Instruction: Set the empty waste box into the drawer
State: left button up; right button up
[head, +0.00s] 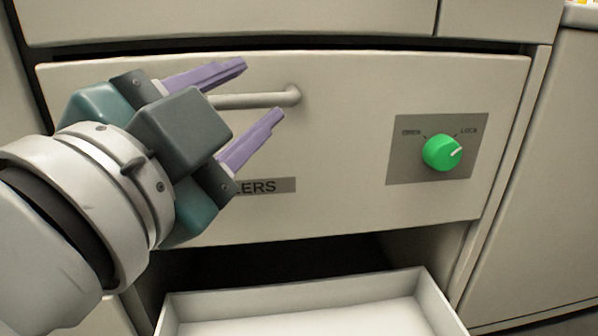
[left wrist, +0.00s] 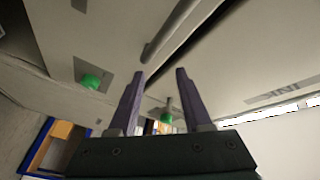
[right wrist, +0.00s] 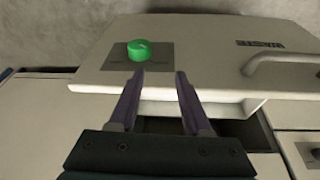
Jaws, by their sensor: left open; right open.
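The head view shows a white, open-topped, empty tray-like box (head: 300,297) low in the picture, below a dark gap; I cannot tell whether it is the drawer's own body or the waste box. Above it is a closed-looking drawer front (head: 350,150) with a bar handle (head: 262,99) and a label ending in "LERS". My left gripper (head: 262,95) is open, its purple fingers in front of that handle, empty. In the left wrist view its fingertips (left wrist: 160,72) are near a bar handle. My right gripper (right wrist: 160,75) is open and empty before a drawer front (right wrist: 215,65).
A green knob (head: 442,152) sits on the drawer front, its mark toward "LOCK". The right wrist view shows a green knob (right wrist: 139,50), a label and a bar handle (right wrist: 285,62). Cabinet fronts (head: 545,180) stand to the right.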

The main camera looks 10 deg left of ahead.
pick_arm(q)
jog(key=s+a+f+n+g+y, duration=0.35)
jog(key=a+f+n, duration=0.2)
jog(key=f, duration=0.25)
jog(key=s+a+f+n+g, duration=0.2)
jog(key=s+f+g, duration=0.4)
jog(key=s, duration=0.3)
jog(key=s+a+f+n+g, duration=0.2)
jog(key=s+f+n+g, duration=0.1)
jog(key=s+f+g, duration=0.2)
jog(key=s+f, duration=0.2)
jog(key=s, duration=0.2)
jog(key=shift+g, duration=0.35)
jog(key=shift+r+h, duration=0.1)
jog(key=shift+h, duration=0.15)
